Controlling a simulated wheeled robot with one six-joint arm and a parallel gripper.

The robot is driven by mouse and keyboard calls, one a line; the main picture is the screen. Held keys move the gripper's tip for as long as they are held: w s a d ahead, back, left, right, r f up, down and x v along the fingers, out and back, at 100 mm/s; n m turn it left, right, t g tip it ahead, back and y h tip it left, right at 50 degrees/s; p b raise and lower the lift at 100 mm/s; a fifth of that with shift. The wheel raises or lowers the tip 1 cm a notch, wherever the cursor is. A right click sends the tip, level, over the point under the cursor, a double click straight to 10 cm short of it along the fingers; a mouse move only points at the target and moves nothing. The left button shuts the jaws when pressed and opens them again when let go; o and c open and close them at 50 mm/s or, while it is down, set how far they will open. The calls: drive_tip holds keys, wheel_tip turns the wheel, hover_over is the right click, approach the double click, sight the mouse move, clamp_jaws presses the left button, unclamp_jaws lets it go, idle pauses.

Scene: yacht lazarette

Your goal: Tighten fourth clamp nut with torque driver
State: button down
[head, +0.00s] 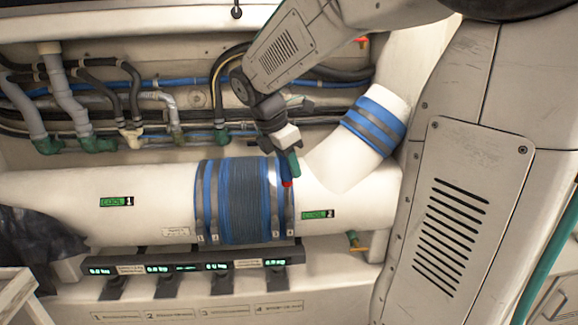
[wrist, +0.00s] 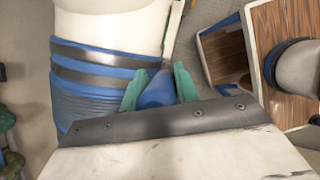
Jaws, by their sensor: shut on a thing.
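A white pipe (head: 150,193) runs across the head view, joined by a ribbed blue hose sleeve (head: 245,200). Two grey clamp bands sit at each end of the sleeve; the fourth clamp (head: 289,215) is the rightmost. My gripper (head: 291,158) is at the upper front of this right end. In the wrist view its green fingers (wrist: 158,90) are shut on a blue body, seemingly the torque driver (wrist: 157,92). A small red spot (head: 287,184) shows just below the fingers at the fourth clamp. The nut is hidden, so I cannot tell whether the driver touches it.
A white branch pipe with blue clamped hose (head: 374,122) rises on the right, close to my arm. Hoses and cables (head: 110,95) line the back wall. A dark rail with green displays (head: 190,264) lies below the sleeve. Wooden boxes (wrist: 222,50) show in the wrist view.

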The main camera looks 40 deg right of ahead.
drive_tip(key=shift+r, duration=2.25)
